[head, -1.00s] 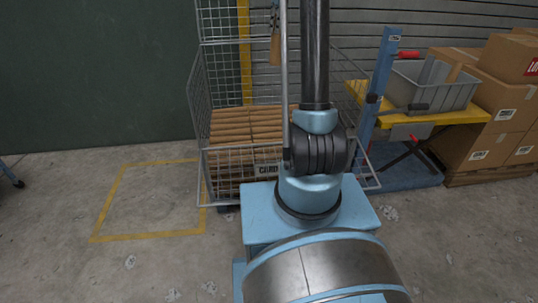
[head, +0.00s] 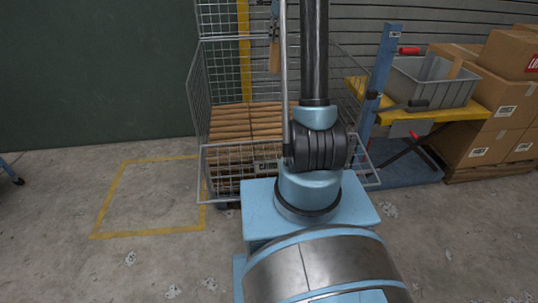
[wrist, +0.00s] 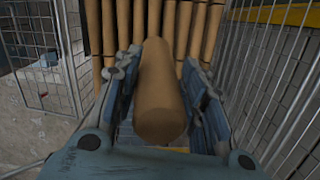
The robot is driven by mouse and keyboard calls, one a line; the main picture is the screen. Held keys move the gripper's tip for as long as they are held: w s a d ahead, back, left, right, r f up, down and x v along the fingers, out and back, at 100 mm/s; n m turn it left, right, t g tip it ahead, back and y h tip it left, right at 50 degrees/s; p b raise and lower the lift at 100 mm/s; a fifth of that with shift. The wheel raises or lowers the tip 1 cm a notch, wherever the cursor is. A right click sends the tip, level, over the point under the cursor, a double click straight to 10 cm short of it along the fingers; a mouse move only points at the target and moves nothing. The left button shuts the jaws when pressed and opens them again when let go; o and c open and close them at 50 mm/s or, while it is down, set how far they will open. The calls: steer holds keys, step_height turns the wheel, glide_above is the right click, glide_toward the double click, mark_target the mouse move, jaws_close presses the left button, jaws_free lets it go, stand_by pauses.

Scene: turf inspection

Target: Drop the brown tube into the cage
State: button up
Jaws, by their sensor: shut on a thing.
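The brown tube (wrist: 160,95) is between the two blue fingers of my gripper (wrist: 160,68) in the wrist view, its near end facing the camera. In the head view the tube (head: 274,56) hangs upright over the cage, partly hidden by my arm; my gripper (head: 275,12) is at the top edge. The wire cage (head: 203,157) stands behind my arm. Several brown tubes (head: 235,122) lie stacked inside it, and they show beyond the held tube in the wrist view (wrist: 107,30). Cage mesh (wrist: 278,75) rises on both sides there.
A yellow floor outline (head: 150,235) lies left of the cage. To the right are a blue post (head: 381,70), a yellow table (head: 455,113) with a grey bin (head: 440,92), and stacked cardboard boxes (head: 510,55). Floor at left is clear.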

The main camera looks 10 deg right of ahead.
steer(key=o, duration=1.1)
steer(key=shift+r, duration=0.1)
steer(key=r, duration=0.3)
steer(key=d+r, duration=0.1)
steer(key=r, duration=0.6)
steer(key=shift+d+r, duration=0.2)
steer(key=shift+r, duration=0.65)
steer(key=shift+s, duration=0.15)
